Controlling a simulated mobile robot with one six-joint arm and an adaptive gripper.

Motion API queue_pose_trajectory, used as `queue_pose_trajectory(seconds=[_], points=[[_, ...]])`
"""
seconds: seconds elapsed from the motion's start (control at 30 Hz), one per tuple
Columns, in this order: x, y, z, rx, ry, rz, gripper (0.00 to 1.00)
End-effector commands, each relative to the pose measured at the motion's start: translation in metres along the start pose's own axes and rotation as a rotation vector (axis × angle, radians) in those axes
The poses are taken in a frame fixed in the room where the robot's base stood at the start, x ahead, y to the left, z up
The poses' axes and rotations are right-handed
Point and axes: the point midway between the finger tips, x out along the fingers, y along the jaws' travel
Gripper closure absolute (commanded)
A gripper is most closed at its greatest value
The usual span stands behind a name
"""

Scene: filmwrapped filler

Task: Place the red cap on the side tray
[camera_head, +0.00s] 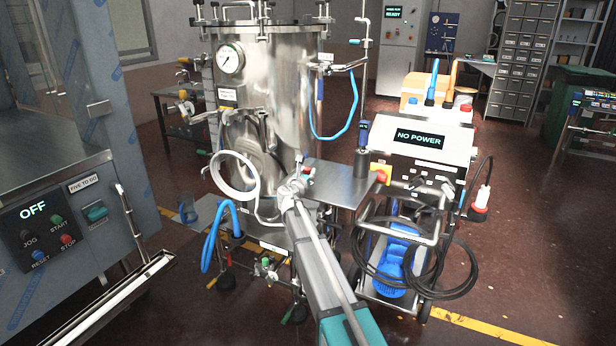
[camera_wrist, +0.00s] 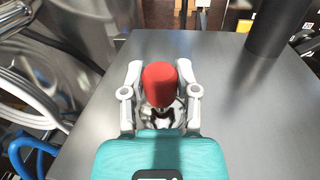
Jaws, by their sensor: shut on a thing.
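The red cap (camera_wrist: 161,84) sits between the two fingers of my gripper (camera_wrist: 160,72) in the wrist view. The gripper is shut on it. The side tray (camera_wrist: 222,100) is a flat grey metal plate, and the cap and fingers show over it. I cannot tell whether the cap touches the tray. In the head view, my gripper (camera_head: 297,182) is at the left edge of the tray (camera_head: 340,186), beside the steel tank. Only a small bit of the cap (camera_head: 306,170) shows there.
A dark upright cylinder (camera_head: 362,160) stands on the tray's right side. The steel tank (camera_head: 285,95) rises behind, with a white hose loop (camera_head: 236,190) left of my gripper. A cart with a "NO POWER" panel (camera_head: 420,138) and black cables stands right. The tray's middle is clear.

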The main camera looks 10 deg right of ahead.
Motion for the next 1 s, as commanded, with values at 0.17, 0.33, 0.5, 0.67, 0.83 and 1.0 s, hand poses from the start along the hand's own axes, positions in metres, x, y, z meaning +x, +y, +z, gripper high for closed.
queue_pose_trajectory(seconds=[0.17,0.33,0.5,0.67,0.83,1.0], points=[[0.0001,-0.0002,0.0004,0.000,0.000,0.000,1.00],[0.0001,-0.0003,-0.0011,0.000,0.000,0.000,1.00],[0.0001,-0.0002,-0.0023,0.000,0.000,0.000,0.47],[0.0001,-0.0002,-0.0023,0.000,0.000,0.000,0.25],[0.0001,-0.0002,-0.0023,0.000,0.000,0.000,0.25],[0.0000,-0.0001,-0.0020,0.000,0.000,0.000,0.25]])
